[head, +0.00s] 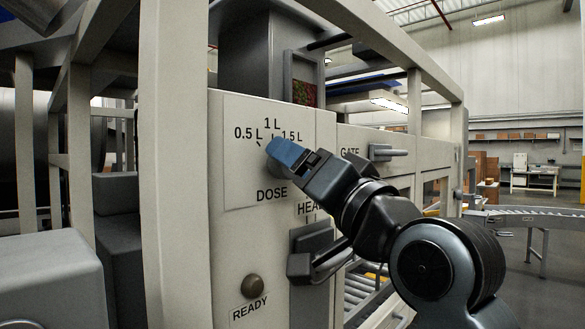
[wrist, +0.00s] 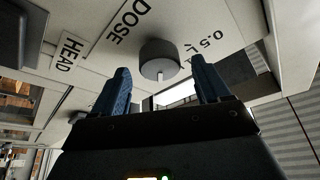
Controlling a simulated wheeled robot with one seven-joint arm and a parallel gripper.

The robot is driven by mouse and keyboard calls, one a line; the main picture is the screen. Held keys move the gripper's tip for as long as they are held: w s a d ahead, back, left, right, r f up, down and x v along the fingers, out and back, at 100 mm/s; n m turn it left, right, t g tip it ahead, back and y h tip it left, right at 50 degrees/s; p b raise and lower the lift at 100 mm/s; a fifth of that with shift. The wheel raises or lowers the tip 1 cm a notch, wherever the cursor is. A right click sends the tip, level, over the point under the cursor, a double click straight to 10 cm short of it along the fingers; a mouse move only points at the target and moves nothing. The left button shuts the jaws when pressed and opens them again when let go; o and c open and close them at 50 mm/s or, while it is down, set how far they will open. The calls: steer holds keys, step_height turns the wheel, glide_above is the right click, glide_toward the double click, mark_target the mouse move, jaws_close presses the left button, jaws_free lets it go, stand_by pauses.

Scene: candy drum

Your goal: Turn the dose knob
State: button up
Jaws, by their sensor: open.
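The dose knob (head: 272,170) is a grey round knob on the pale panel, above the word DOSE and below the marks 0.5 L, 1 L and 1.5 L. In the head view my gripper partly hides it. In the wrist view the whole knob (wrist: 158,56) shows, with a small white pointer at its lower edge. I cannot tell which mark the pointer meets. My gripper (head: 287,153) has blue fingertips and is at the knob in the head view. In the wrist view my gripper (wrist: 162,82) is open, with the knob between and beyond its fingers; no contact is visible.
Below the dose label is a dark HEAD handle (head: 313,250), close under my arm. A READY button (head: 252,285) is lower left. A GATE handle (head: 385,152) is to the right. A pale frame post (head: 172,160) stands left of the panel.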

steer(key=shift+b+v, duration=0.6)
steer(key=shift+v, duration=2.15)
steer(key=shift+f, duration=0.1)
steer(key=s+d+f+m+h, duration=0.1)
steer(key=s+d+f+h, duration=0.25)
steer(key=f, duration=0.65)
steer(key=s+d+f+m+t+h, duration=0.1)
steer(key=s+d+f+m+h, duration=0.3)
steer(key=f, duration=0.6)
steer(key=s+d+f+n+h, duration=0.1)
steer(key=s+d+f+h, duration=0.3)
steer(key=f, duration=0.6)
steer(key=s+d+f+n+g, duration=0.1)
steer(key=s+d+f, duration=0.25)
steer(key=s, duration=0.25)
steer(key=s+d+f, duration=0.3)
steer(key=s+f, duration=0.2)
steer(key=s, duration=0.1)
steer(key=s+d+n+g+h, duration=0.2)
steer(key=s, duration=1.5)
steer(key=shift+d+f+n, duration=0.3)
steer(key=shift+d+f, duration=0.05)
steer(key=shift+d, duration=0.05)
steer(key=shift+s, duration=0.1)
